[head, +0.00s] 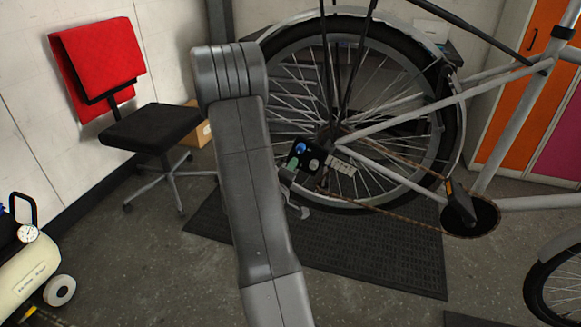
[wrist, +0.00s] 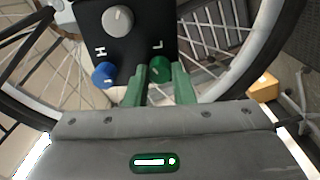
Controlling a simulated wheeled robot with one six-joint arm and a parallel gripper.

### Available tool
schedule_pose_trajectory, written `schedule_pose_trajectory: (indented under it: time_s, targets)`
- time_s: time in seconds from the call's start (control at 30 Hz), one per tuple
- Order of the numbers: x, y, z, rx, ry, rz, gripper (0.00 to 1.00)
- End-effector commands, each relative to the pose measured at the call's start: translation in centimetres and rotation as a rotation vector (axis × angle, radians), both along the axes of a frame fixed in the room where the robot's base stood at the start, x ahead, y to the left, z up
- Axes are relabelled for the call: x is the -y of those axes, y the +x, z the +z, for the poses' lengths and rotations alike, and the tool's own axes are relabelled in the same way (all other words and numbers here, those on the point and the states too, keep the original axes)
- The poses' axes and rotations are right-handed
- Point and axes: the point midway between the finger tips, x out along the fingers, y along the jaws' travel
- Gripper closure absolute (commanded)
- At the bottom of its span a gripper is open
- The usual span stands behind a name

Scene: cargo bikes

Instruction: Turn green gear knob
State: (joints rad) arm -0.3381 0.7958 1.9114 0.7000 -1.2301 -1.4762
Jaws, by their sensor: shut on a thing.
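The green gear knob (wrist: 160,68) sits on a black panel (wrist: 136,40) at the wheel hub, near the letter L. My gripper (wrist: 160,76) has its two green fingers around the green knob in the wrist view and is shut on it. A blue knob (wrist: 104,74) is left of the fingers, near the letter H. A grey knob (wrist: 117,19) is at the top of the panel. In the head view the panel (head: 318,151) shows beside my arm, with the blue knob (head: 300,148) visible. My arm partly hides the gripper there.
The bike's rear wheel (head: 370,90) stands behind the panel, with the chain and frame tubes to its right. A black mat (head: 400,260) lies below. A chair (head: 150,125) and a compressor (head: 30,265) stand at the left. Orange lockers (head: 520,100) stand at the right.

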Motion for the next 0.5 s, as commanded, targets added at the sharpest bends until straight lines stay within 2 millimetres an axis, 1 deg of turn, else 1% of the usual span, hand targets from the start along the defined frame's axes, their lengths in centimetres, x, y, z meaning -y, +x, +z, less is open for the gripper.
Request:
schedule_pose_trajectory:
  time_s: [0.2, 0.5]
  targets:
    - [-0.05, 0.01, 0.08, -0.060, -0.180, 0.002, 1.00]
    - [-0.05, 0.01, 0.05, -0.119, -0.363, 0.001, 1.00]
